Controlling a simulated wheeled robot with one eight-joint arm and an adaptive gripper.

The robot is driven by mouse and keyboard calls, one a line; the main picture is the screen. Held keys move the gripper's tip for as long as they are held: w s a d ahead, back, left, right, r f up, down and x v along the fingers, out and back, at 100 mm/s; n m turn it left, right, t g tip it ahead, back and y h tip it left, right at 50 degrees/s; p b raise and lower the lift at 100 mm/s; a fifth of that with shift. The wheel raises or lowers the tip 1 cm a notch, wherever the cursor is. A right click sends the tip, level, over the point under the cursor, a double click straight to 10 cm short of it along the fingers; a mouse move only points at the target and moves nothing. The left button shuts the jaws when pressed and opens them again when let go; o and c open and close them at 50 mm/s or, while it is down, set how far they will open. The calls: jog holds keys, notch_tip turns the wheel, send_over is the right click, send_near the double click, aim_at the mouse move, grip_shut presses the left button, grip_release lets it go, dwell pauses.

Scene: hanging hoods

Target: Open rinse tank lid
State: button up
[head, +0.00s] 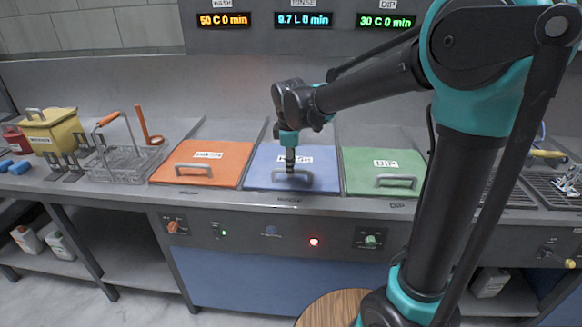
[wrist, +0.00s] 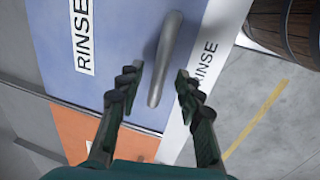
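The rinse tank lid (head: 263,170) is a blue flat panel, closed, between the orange and green lids in the head view. Its grey bar handle (head: 280,175) lies near the front edge. In the wrist view the blue lid (wrist: 125,45) bears a white RINSE label (wrist: 82,35), and the handle (wrist: 165,60) runs up from between my fingers. My gripper (wrist: 155,85) is open, with one finger on each side of the handle's near end. I see gaps between the fingers and the bar. In the head view my gripper (head: 290,165) points down over the handle and partly covers the label.
The orange wash lid (head: 215,150) is left and the green dip lid (head: 365,165) is right, both closed. A wire basket (head: 125,165) and a yellow box (head: 55,125) stand at the left. A round wooden top (head: 325,310) stands in front of the counter.

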jog(key=shift+w+f, duration=0.1)
jog(key=shift+f, duration=0.5)
grip_shut()
